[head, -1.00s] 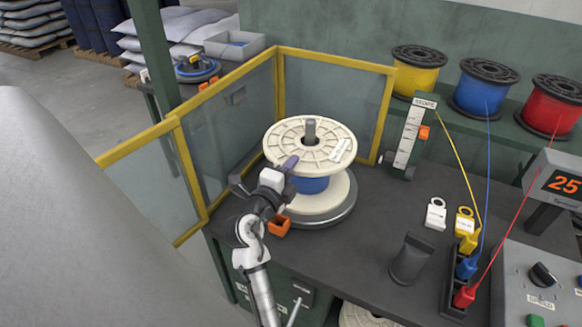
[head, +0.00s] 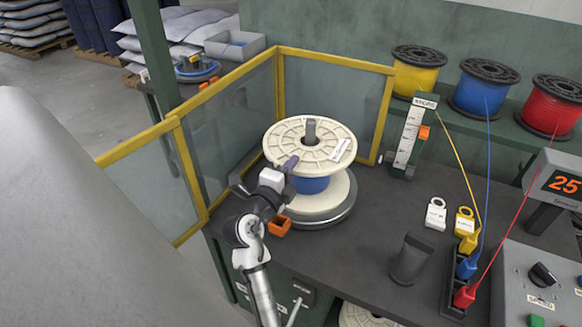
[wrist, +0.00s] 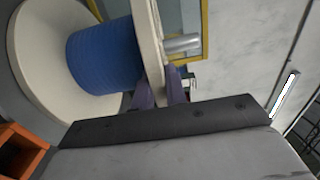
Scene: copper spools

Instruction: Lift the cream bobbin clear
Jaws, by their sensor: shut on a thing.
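The cream bobbin (head: 330,135) has wide cream flanges and blue wire wound on its core. It stands upright on a round grey base (head: 335,212), with a grey post (head: 310,128) rising through its hub. In the wrist view the bobbin (wrist: 100,58) appears sideways, its blue winding between the flanges. My gripper (head: 290,163) is at the near left edge of the top flange, with purple fingers shut on the rim. The fingers also show in the wrist view (wrist: 162,90), against the flange edge. The lower flange still appears to rest on the base.
Yellow-framed clear panels (head: 230,115) stand behind and left of the bobbin. A gauge post (head: 410,138) stands to the right. An orange block (head: 279,226) lies near my wrist. Yellow, blue and red spools (head: 485,88) sit on the back shelf, their wires running to plugs at right.

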